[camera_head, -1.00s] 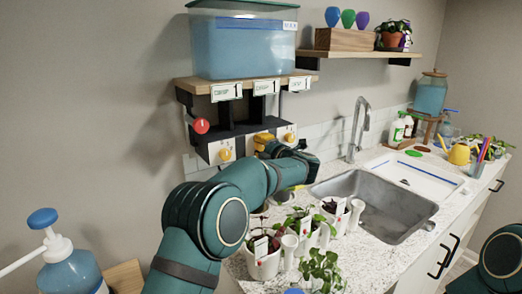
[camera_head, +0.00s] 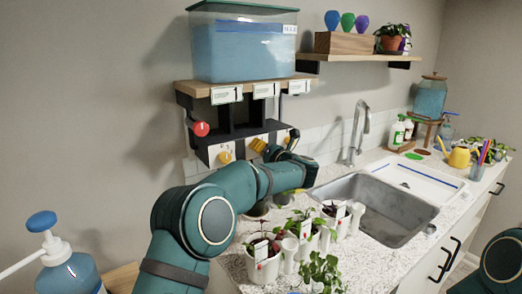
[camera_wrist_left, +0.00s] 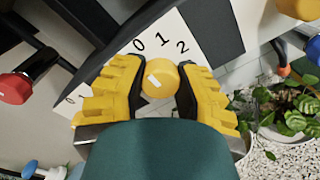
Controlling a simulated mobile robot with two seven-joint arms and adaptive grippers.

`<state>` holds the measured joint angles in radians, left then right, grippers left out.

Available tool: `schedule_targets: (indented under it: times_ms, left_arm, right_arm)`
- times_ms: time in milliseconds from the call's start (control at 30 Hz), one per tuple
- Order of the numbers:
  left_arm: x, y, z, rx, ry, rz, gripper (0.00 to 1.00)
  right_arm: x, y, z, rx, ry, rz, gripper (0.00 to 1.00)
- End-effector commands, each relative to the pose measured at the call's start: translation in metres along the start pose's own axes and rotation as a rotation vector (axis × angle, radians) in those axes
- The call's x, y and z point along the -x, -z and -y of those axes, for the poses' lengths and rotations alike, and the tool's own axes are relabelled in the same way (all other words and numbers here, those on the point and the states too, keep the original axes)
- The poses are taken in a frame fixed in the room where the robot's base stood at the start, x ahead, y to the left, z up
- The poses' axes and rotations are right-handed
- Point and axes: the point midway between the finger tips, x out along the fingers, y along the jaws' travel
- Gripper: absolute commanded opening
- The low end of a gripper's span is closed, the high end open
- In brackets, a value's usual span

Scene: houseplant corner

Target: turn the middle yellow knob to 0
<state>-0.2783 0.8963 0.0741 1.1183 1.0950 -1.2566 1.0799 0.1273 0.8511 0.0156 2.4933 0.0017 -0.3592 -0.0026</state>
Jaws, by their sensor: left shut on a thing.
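The middle yellow knob (camera_wrist_left: 160,78) sits on a white dial plate (camera_wrist_left: 172,24) marked 0, 1, 2 in the left wrist view. My left gripper (camera_wrist_left: 162,92) has its yellow fingers on either side of the knob and is shut on it. A short white mark shows on the left part of the knob's face; which number it points to I cannot tell exactly. In the head view my left gripper (camera_head: 263,147) is at the dispenser's front and hides the middle knob. My right gripper is out of view.
Left of the middle dial are another yellow knob (camera_head: 225,156) and a red knob (camera_head: 201,129). A blue-filled tank (camera_head: 243,50) stands on the shelf above. Potted seedlings (camera_head: 264,262) stand below my left arm, beside the sink (camera_head: 385,207).

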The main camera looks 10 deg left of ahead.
Motion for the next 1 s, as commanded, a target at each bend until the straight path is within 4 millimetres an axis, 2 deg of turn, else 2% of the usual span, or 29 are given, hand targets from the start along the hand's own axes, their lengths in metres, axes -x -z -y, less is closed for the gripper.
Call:
schedule_targets:
  times_ms: [533, 567, 633, 667, 1000]
  left_arm:
    - [-0.0007, -0.0013, -0.0023, 0.029, -0.003, 0.003, 0.0]
    - [-0.0007, -0.0013, -0.0023, 0.029, -0.003, 0.003, 0.37]
    - [-0.0007, -0.0012, -0.0022, 0.029, -0.003, 0.002, 0.61]
    - [-0.0006, -0.0011, -0.002, 0.029, -0.003, 0.002, 0.66]
    - [0.002, -0.0007, -0.0005, 0.026, 0.0, 0.002, 0.66]
  right_arm:
    - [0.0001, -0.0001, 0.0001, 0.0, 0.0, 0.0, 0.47]
    - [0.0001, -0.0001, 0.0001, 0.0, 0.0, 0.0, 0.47]
    - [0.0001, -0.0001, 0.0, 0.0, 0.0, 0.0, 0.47]
    - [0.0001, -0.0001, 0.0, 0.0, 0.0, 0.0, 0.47]
    - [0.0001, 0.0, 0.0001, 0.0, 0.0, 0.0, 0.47]
